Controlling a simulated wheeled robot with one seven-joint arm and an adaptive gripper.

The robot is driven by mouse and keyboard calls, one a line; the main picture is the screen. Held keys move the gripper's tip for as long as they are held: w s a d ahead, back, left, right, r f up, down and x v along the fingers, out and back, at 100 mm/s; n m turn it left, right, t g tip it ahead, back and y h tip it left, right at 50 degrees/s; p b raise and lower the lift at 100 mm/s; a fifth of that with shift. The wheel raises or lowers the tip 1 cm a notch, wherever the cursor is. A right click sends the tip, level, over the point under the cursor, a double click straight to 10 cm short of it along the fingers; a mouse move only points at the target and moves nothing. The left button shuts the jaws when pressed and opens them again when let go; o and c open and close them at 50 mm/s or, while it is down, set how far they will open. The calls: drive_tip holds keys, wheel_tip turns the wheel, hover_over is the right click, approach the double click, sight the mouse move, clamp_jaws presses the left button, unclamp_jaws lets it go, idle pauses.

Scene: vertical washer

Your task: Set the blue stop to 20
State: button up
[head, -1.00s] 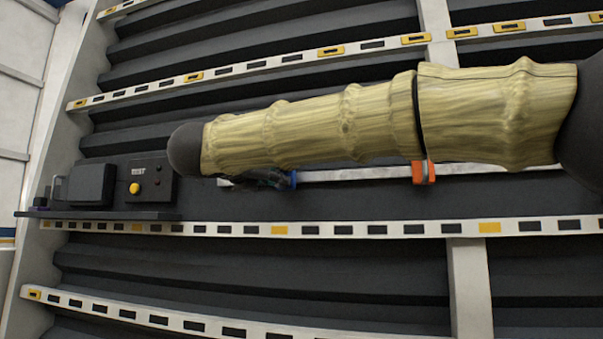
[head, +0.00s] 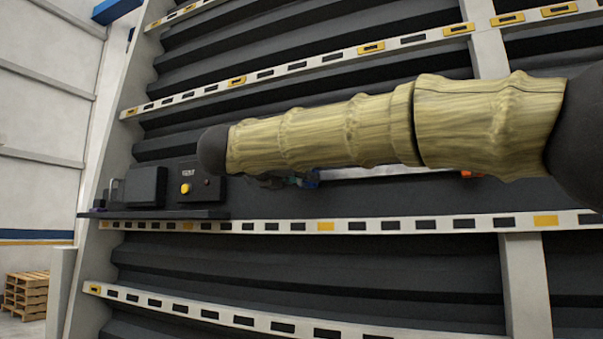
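The blue stop (head: 313,179) shows as a small blue patch just under my arm, at the left end of the visible piece of white rail (head: 375,172). My gripper (head: 272,181) is a small dark shape immediately left of the blue stop. My arm hides most of it, so its fingers and any grip on the stop are unclear. It looks very close to the stop or touching it. An orange stop (head: 472,174) sits farther right, mostly hidden by my arm. No scale numbers are readable.
A dark shelf (head: 150,214) at the left carries a black box (head: 147,187) and a control panel (head: 202,184) with a yellow button. Slotted white strips (head: 400,225) cross the dark ribbed wall. Wooden pallets (head: 27,294) stand at the lower left.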

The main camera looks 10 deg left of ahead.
drive_tip(key=shift+f, duration=0.1)
drive_tip(key=v, duration=1.2)
drive_tip(key=shift+w, duration=0.1)
idle(0.3)
